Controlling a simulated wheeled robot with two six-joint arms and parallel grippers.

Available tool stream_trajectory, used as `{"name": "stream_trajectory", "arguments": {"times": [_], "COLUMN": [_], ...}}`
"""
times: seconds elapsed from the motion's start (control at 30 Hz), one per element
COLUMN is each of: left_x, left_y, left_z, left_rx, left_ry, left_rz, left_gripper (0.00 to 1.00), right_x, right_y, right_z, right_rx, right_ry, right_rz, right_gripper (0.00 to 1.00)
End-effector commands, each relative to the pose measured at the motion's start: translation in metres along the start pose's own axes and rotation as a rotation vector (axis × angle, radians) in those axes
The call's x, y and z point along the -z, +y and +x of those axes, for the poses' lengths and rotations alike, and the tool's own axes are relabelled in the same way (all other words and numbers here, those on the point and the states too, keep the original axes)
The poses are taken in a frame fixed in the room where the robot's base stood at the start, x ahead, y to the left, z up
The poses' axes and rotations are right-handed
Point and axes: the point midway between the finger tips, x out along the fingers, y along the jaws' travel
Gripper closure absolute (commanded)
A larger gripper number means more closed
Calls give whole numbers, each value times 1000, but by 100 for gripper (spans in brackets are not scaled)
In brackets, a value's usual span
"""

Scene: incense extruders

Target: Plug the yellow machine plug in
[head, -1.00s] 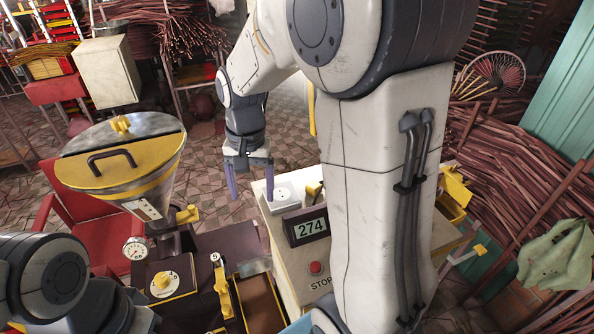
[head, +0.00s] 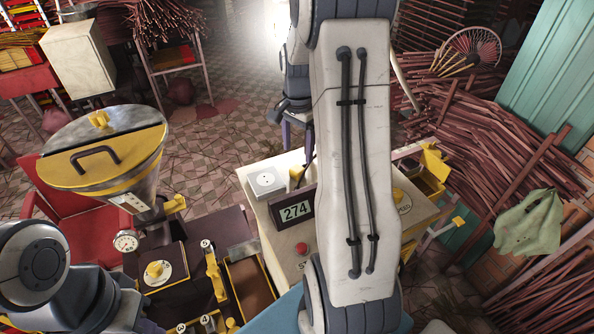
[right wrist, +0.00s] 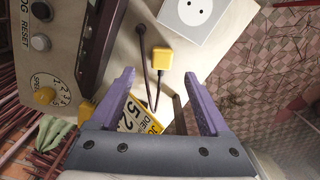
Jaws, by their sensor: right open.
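The yellow plug (head: 296,174) lies on the pale top of the machine cabinet, beside the display, in the head view. In the right wrist view the yellow plug (right wrist: 162,59) sits just ahead of the fingertips, with a dark cable beside it. The white two-hole socket (head: 265,181) is left of the plug in the head view. It also shows at the top of the right wrist view (right wrist: 198,12). My right gripper (right wrist: 159,75) is open and empty, with purple fingers. My left gripper is not in view.
The cabinet carries a 274 display (head: 295,210) and a red stop button (head: 301,248). A yellow-lidded metal hopper (head: 105,150) stands at left. A yellow label plate (right wrist: 140,122) shows between the fingers in the wrist view. Stick bundles (head: 470,140) crowd the right side.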

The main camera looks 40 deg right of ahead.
Motion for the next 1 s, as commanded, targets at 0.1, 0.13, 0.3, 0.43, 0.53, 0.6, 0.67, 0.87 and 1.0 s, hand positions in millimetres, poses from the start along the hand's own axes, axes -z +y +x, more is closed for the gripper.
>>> {"name": "stream_trajectory", "arguments": {"times": [0.1,0.13,0.3,0.43,0.53,0.6,0.67,0.87,1.0], "left_x": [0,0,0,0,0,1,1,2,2], "left_y": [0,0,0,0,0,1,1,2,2], "left_z": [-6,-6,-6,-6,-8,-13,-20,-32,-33], "left_rx": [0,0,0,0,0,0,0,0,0], "left_ry": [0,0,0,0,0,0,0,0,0], "left_rz": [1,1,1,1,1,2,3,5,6], "left_gripper": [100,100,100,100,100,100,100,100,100], "right_x": [0,-1,0,0,-1,-2,-4,-6,-5], "right_y": [0,0,-1,-1,-1,-1,-1,-3,-4], "right_z": [15,18,24,24,25,29,36,66,75], "right_rx": [-3,-3,1,1,0,-2,-5,-2,1], "right_ry": [-2,-2,1,1,0,-2,-4,-3,-1], "right_rz": [-1,-1,-1,-1,-1,-2,-2,-1,-2], "right_gripper": [20,20,20,20,20,20,20,20,20]}}
